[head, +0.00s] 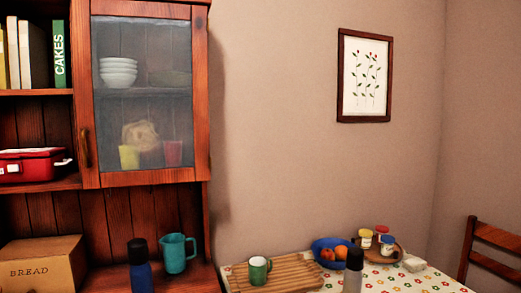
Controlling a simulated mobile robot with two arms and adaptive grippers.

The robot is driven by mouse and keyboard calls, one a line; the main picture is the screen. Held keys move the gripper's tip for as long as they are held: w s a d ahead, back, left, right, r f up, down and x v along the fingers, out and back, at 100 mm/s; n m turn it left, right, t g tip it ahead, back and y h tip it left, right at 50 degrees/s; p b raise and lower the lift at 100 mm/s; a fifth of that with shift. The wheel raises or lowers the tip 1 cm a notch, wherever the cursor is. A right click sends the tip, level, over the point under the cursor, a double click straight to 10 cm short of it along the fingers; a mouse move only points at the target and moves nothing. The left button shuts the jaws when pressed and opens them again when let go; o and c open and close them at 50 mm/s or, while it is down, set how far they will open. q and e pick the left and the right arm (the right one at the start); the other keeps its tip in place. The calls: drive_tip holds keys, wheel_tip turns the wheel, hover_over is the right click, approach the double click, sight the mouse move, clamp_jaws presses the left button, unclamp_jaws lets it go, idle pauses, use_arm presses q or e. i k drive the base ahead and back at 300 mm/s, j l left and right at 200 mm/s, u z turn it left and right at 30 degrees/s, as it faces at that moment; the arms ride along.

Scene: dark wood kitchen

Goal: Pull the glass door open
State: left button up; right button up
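The glass door (151,178) is in the upper left of the head view, on a reddish-brown wooden cupboard. It has a wooden frame around a greyish pane and looks shut. Its dark upright handle (85,148) is on the left side of the frame. Through the glass I see stacked white bowls (118,72), a yellow cup (129,157), a reddish cup (173,153) and a pale round item (141,135).
Left of the door, open shelves hold books (34,55) and a red case (33,165). Below are a bread box (44,265) and a teal jug (174,254). At right, a table holds a board (300,270), green mug (259,271) and blue fruit bowl (322,251). The space before the door looks clear.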

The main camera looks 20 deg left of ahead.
sight(83, 11)
drive_tip(key=k+l+u, duration=0.1)
drive_tip(key=u, duration=1.35)
drive_tip(key=k+j, duration=0.05)
